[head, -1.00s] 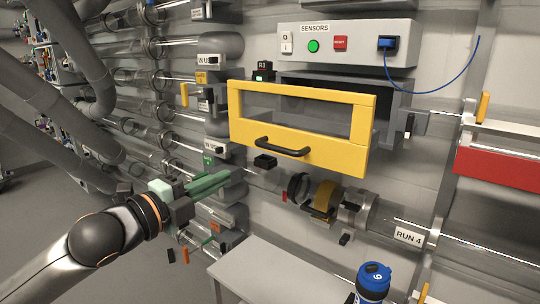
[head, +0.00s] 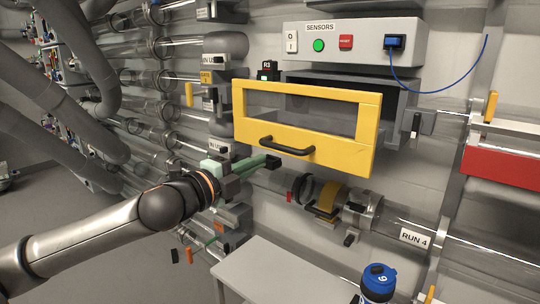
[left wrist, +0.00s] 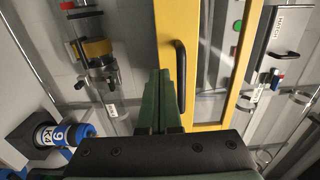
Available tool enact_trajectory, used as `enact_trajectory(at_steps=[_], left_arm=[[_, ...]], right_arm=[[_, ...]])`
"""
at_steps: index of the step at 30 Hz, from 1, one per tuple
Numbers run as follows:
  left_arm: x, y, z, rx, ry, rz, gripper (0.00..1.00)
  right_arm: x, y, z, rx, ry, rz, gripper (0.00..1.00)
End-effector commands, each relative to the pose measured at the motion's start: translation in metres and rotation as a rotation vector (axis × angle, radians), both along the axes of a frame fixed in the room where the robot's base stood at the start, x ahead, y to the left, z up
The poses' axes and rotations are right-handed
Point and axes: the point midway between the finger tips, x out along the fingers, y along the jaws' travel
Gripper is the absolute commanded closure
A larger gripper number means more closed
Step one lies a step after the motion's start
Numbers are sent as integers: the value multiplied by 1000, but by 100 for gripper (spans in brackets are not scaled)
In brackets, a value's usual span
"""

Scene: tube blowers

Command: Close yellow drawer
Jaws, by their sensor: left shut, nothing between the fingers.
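The yellow drawer (head: 345,149) stands pulled out from its grey housing (head: 392,97) under the SENSORS panel in the head view. It has a clear window and a black bar handle (head: 287,147) on its lower front. My left gripper (head: 272,161) is shut and empty, with its green fingers just below and left of the handle. In the left wrist view the shut fingers (left wrist: 160,92) point toward the drawer's yellow frame (left wrist: 243,60), beside the black handle (left wrist: 180,75). I cannot tell whether they touch it. My right gripper is not in view.
The SENSORS box (head: 352,44) sits above the drawer, with a blue cable on its right. Clear tubes and the RUN 4 pipe (head: 455,250) run below. A grey table (head: 265,270) and a blue-capped bottle (head: 378,282) stand in front. A red panel (head: 500,167) is at right.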

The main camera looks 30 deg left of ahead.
Motion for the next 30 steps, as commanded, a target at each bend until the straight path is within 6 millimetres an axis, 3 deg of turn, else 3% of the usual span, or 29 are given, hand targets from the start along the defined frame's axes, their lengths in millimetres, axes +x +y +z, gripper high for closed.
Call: enact_trajectory(at_steps=[21,30], left_arm=[[44,-3,2,1,-2,0,100],[50,-4,0,4,1,-1,100]], right_arm=[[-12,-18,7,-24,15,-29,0],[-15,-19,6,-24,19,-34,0]])
